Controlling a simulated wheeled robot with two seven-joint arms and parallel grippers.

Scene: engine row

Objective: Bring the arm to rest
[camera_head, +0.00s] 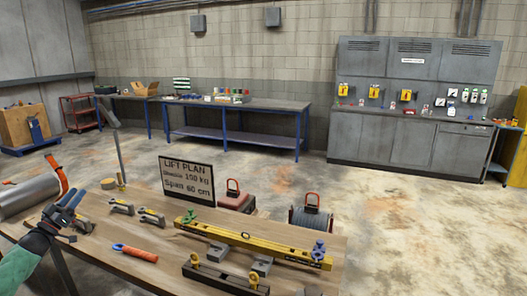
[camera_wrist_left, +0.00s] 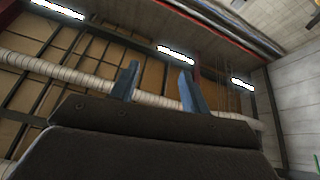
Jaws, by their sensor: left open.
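My left gripper (camera_head: 69,198) is raised over the left end of the wooden workbench (camera_head: 110,262), with its arm coming in from the lower left. Its blue fingers (camera_wrist_left: 158,78) stand apart with nothing between them. The left wrist view looks up past them at the ceiling, pipes and lights. My right gripper is not in view. On the bench lie a yellow beam (camera_head: 270,246) with a green shackle and a blue shackle, a dark bar (camera_head: 225,280) with yellow eyes, and an orange-handled tool (camera_head: 135,252).
A lift plan sign (camera_head: 187,180) stands at the bench's back edge. Metal hooks (camera_head: 122,206) lie near the gripper, and a grey cylinder (camera_head: 28,194) is at far left. A cable reel (camera_head: 310,221) is behind the bench. Open floor lies beyond.

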